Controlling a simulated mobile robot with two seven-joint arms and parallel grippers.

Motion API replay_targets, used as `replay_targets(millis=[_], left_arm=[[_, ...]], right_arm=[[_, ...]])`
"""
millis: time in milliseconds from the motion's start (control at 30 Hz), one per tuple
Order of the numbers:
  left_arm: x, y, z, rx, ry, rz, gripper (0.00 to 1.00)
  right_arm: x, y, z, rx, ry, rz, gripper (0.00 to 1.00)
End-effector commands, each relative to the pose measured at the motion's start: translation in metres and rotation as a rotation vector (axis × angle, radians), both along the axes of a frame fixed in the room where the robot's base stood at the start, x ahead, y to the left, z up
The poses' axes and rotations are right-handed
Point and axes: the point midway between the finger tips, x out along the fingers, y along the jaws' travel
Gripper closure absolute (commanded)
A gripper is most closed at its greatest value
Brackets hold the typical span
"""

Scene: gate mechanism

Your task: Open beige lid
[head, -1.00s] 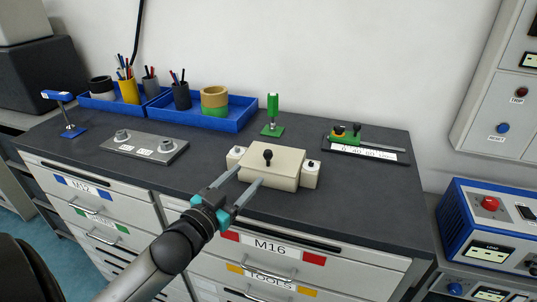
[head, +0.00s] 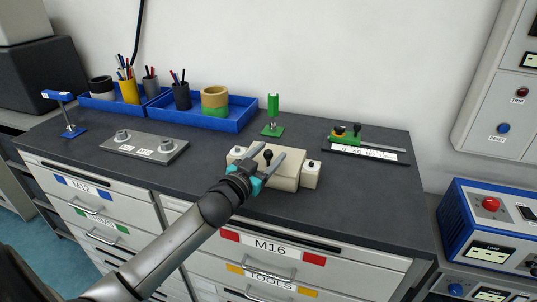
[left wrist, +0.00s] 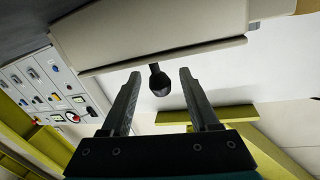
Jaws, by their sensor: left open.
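The beige lid (head: 289,172) sits shut on a beige box near the front edge of the dark worktop. A black ball knob (head: 268,155) stands up from it. My left gripper (head: 269,150) is open, with one finger on either side of the knob. In the left wrist view the knob (left wrist: 159,80) shows in the gap between the two fingers (left wrist: 160,73), apart from both, below the beige lid (left wrist: 145,25). The left part of the lid is partly hidden by my gripper. My right gripper is not in view.
Small beige side blocks flank the lid; the right one (head: 311,175) is clear of my arm. A green stand (head: 272,115) is behind it, a grey plate (head: 145,148) to the left, and a black tray with a green tool (head: 366,147) to the right. Blue trays (head: 210,115) stand further back.

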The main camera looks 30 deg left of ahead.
Motion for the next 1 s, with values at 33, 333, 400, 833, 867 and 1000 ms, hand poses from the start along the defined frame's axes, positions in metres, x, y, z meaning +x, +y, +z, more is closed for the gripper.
replay_targets(millis=[33, 333, 400, 833, 867, 1000], left_arm=[[0.0011, 0.0001, 0.0002, 0.001, 0.0, 0.0, 0.39], [0.0013, 0.0001, 0.0001, 0.0, 0.0, 0.0, 0.44], [0.0012, 0.0001, 0.0001, 0.0, 0.0, 0.0, 0.52], [0.001, -0.0001, 0.0, 0.0, 0.0, 0.0, 1.0], [0.001, -0.0001, 0.0, 0.0, 0.0, 0.0, 1.0], [0.001, -0.0002, 0.0, 0.0, 0.0, 0.0, 1.0]], right_arm=[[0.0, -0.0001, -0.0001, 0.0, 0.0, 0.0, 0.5], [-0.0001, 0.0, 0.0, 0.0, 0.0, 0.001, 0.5], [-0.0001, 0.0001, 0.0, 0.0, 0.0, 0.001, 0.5], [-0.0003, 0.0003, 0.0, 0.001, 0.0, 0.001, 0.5], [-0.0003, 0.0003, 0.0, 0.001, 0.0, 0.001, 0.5], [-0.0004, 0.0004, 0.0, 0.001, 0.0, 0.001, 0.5]])
